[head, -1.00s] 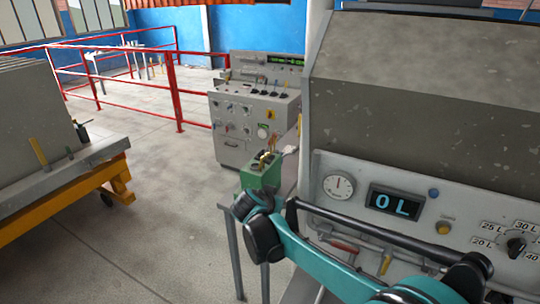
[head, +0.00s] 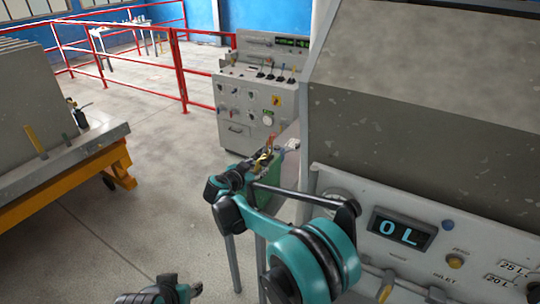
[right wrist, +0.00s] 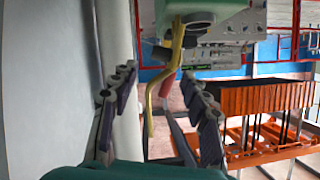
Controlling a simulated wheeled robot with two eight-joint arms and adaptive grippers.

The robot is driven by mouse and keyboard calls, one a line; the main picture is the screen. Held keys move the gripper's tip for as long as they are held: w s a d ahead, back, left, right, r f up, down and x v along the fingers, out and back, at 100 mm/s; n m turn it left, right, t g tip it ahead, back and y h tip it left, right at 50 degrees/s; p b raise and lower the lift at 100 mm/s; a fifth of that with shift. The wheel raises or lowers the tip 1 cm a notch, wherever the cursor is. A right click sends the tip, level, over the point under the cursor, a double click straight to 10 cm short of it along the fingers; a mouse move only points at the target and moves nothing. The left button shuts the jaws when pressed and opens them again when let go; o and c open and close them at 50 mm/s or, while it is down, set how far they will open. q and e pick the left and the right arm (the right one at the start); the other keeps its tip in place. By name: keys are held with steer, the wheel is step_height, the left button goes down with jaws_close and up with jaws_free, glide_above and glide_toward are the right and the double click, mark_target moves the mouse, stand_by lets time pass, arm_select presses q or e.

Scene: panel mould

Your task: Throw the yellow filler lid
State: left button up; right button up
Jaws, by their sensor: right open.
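A green box (head: 291,166) stands beside the large grey machine in the head view. A yellow bent bar (head: 262,161) shows at its top; I cannot tell whether it belongs to a filler lid. My right gripper (head: 248,170) is at the box, partly covering it. In the right wrist view, the gripper (right wrist: 158,78) is open, and the yellow bent bar (right wrist: 151,118) lies between its fingers, with no clear grip. A red-handled part (right wrist: 190,90) is close beside it. My left gripper (head: 178,290) is low at the bottom edge, its jaws unclear.
The grey machine (head: 420,110) with a "0 L" display (head: 401,230) fills the right. A control cabinet (head: 250,105) stands behind the box. A grey slab stack on an orange cart (head: 70,185) is at left. Red railings (head: 181,75) run behind; the floor between is clear.

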mark_target(264, 162)
steer(key=x, duration=0.7)
steer(key=shift+w+d+f, duration=0.1)
steer(key=shift+w, duration=0.3)
steer(key=shift+s, duration=0.1)
steer(key=c, duration=1.1)
